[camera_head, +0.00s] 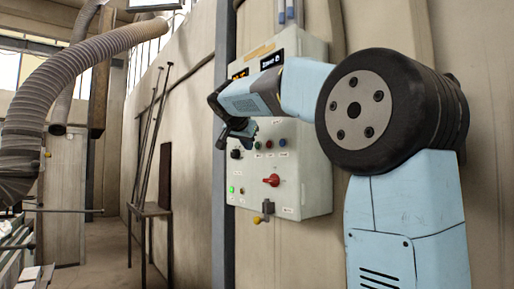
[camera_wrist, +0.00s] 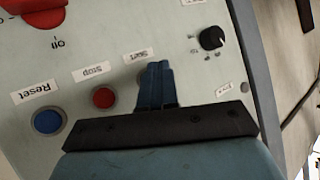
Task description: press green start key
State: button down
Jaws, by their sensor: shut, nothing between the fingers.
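My gripper (camera_wrist: 156,84) is shut and empty, with its dark blue fingers pointing at the control panel in the wrist view. The fingers lie beside the upside-down "Start" label (camera_wrist: 136,57) and hide the spot where its key sits. In the head view the green start key (camera_head: 257,145) shows small at the left of a row of keys on the grey panel box (camera_head: 305,170). My gripper is just above and left of it there. I cannot tell whether the fingertips touch the key.
Beside the fingers in the wrist view are the red stop key (camera_wrist: 103,97) and the blue reset key (camera_wrist: 47,121). A black knob (camera_wrist: 211,38) is on the other side. A red rotary switch (camera_head: 272,180) sits lower on the panel in the head view.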

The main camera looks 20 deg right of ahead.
jog(key=shift+a, duration=0.15)
jog(key=a, duration=0.1)
jog(key=s+a, duration=0.1)
jog(key=a, duration=0.2)
jog(key=shift+s+a, duration=0.25)
dwell(0.7)
jog(key=s+d+f+n+g+y, duration=0.1)
jog(key=s+f+n+g+y, duration=0.1)
jog(key=s+f, duration=1.5)
jog(key=s+d+f+n+g+y, duration=0.1)
jog(key=s+f+n+y, duration=0.4)
jog(key=s+f, duration=1.2)
jog(key=s+n+g, duration=0.1)
jog(key=n, duration=0.1)
jog(key=shift+s+f+n+g, duration=0.25)
jog(key=shift+s+n+g, duration=0.05)
